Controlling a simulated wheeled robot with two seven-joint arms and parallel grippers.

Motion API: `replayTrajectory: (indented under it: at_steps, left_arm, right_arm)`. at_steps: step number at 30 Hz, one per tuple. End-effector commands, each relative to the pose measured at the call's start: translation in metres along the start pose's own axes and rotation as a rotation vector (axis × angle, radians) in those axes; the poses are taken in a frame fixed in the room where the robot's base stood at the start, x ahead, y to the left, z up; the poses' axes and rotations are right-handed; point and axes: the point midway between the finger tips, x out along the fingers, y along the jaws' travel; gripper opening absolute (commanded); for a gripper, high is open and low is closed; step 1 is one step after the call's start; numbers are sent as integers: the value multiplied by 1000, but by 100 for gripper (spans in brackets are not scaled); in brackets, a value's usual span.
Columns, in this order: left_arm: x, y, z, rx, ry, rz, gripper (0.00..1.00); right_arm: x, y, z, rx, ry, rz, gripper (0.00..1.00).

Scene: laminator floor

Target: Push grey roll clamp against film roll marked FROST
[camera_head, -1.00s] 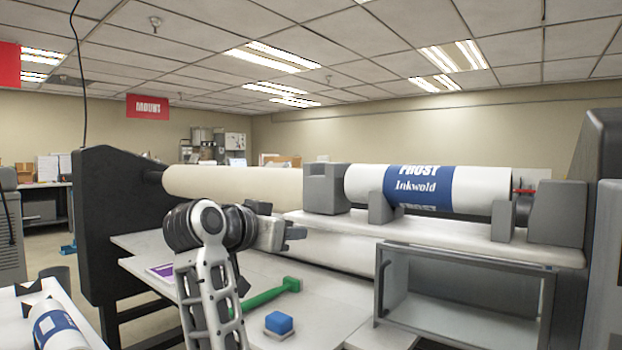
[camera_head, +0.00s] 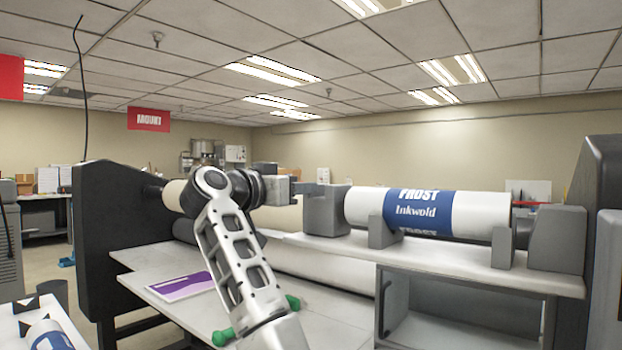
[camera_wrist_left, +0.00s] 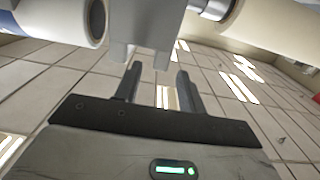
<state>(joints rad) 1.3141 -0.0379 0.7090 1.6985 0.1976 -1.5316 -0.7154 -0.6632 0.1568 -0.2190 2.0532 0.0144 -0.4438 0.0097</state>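The grey roll clamp (camera_head: 327,212) is a block on the white ledge, at the left end of the white film roll (camera_head: 464,214) with a blue FROST label. In the left wrist view, the clamp (camera_wrist_left: 146,24) is at the top centre. The film roll's open end (camera_wrist_left: 97,20) is to its left, with a narrow gap between them. My left gripper (camera_head: 308,188) is at the clamp's left side. In the left wrist view its fingers (camera_wrist_left: 158,76) are apart and empty, with tips close to the clamp; I cannot tell whether they touch. My right gripper is out of view.
Grey supports (camera_head: 382,232) hold the film roll. A grey block (camera_head: 557,238) stands at its right end. Below are an open-fronted case (camera_head: 440,330) and a white table with a purple-printed sheet (camera_head: 182,286) and a green tool (camera_head: 222,337). A cream roller (camera_head: 174,195) lies behind my left arm.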

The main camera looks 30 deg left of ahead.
Motion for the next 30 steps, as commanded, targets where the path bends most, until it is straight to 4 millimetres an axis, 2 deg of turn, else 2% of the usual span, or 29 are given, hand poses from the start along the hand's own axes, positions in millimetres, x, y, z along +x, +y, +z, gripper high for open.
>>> replayTrajectory:
  at_steps: [3, 9, 20, 21, 24, 25, 30]
  left_arm:
    - [22, 1, -3, -3, -1, 3, 40]
    - [44, 0, -2, -1, 0, 1, 40]
    - [50, 0, 0, 0, 1, -1, 40]
    - [50, 0, 0, 0, 1, -1, 34]
    - [50, 0, 0, 0, 1, -1, 7]
    - [50, 0, 0, 0, 1, -1, 0]
    - [49, 2, 1, 1, 1, -1, 0]
  right_arm:
    - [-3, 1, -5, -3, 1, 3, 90]
    - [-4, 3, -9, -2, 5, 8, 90]
    - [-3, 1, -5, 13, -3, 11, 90]
    - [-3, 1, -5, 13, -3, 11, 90]
    - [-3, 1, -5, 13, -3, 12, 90]
    - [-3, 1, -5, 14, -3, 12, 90]
    - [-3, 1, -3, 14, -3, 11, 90]
